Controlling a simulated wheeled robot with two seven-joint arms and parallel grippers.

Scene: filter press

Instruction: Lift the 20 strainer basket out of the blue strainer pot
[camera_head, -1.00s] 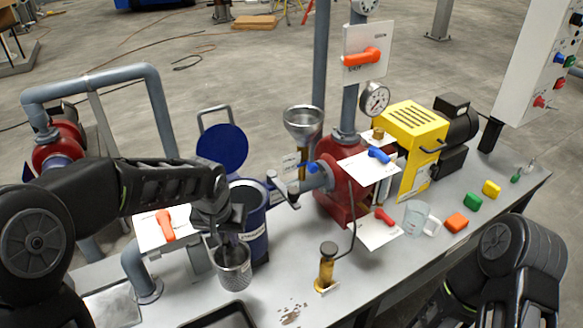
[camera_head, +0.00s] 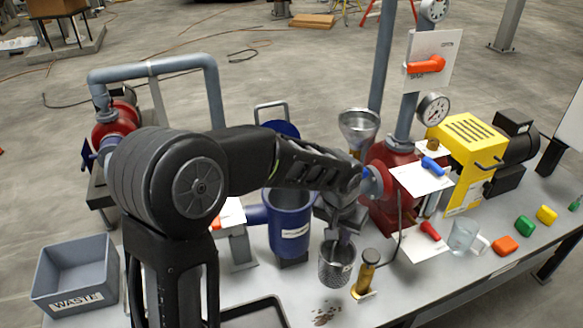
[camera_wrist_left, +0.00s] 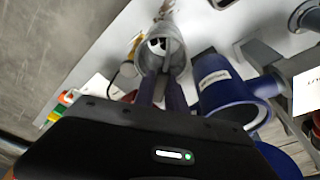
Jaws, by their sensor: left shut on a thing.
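The strainer basket (camera_head: 338,264) is a grey perforated metal cylinder. My left gripper (camera_head: 341,238) is shut on the strainer basket at its top and holds it upright, outside the pot and to its right in the head view. The basket also shows between the fingers in the left wrist view (camera_wrist_left: 162,52). The blue strainer pot (camera_head: 289,225) stands open on the table, with a white label on its front. Its blue lid (camera_head: 281,129) is swung up behind, partly hidden by my left arm. The pot also shows in the left wrist view (camera_wrist_left: 225,90). My right gripper is not in view.
A brass-coloured cylinder (camera_head: 367,272) stands close right of the basket. A dark tray (camera_head: 254,312) lies at the front edge, near a patch of brown debris (camera_head: 325,316). A grey WASTE bin (camera_head: 77,275) stands at the left. A red pump (camera_head: 391,165) and a glass jug (camera_head: 462,236) are to the right.

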